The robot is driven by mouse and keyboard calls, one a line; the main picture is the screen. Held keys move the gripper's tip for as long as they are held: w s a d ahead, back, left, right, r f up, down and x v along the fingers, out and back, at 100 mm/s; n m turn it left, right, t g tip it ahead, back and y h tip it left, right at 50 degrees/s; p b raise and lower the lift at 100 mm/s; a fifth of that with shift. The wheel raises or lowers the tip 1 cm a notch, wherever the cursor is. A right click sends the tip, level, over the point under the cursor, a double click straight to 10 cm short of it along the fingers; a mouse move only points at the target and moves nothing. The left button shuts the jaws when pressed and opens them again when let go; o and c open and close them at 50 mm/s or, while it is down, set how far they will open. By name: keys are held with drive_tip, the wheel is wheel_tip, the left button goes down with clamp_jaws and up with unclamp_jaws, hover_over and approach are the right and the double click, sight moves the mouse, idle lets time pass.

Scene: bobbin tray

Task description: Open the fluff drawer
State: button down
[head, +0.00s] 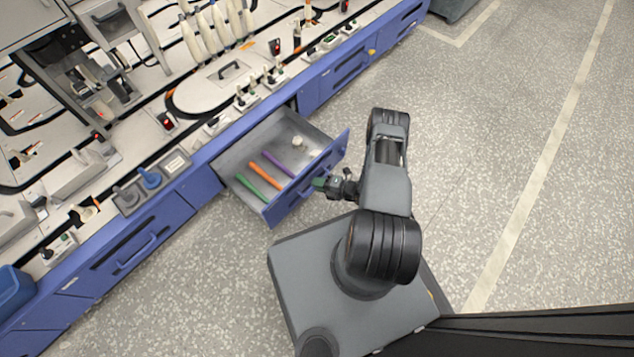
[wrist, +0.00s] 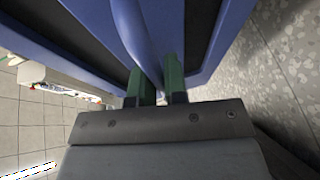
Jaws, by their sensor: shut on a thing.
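The drawer (head: 228,161) is blue-fronted with a grey inside and is pulled out from the blue cabinet in the head view. Inside lie a green, an orange (head: 265,176) and a purple (head: 278,164) stick-like item, with small pale pieces (head: 298,142) near the far right corner. My gripper (head: 322,184) is at the outer face of the drawer front. In the wrist view its green fingers (wrist: 155,82) are on both sides of the blue handle (wrist: 143,40), shut on it. Part of the handle is hidden by the fingers.
The worktop above carries a pale oval cover (head: 215,88), white bobbins (head: 205,38) and small devices. Another blue drawer with a handle (head: 137,252) is shut at the left. A blue bin (head: 14,290) is at the left edge. Speckled floor (head: 500,120) is clear at the right.

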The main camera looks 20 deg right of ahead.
drive_tip(key=shift+s+a, duration=0.1)
drive_tip(key=shift+s, duration=0.45)
drive_tip(key=c, duration=1.4)
unclamp_jaws()
drive_tip(key=shift+o, duration=1.1)
drive_tip(key=shift+w+d, duration=0.1)
drive_tip(key=shift+d, duration=0.1)
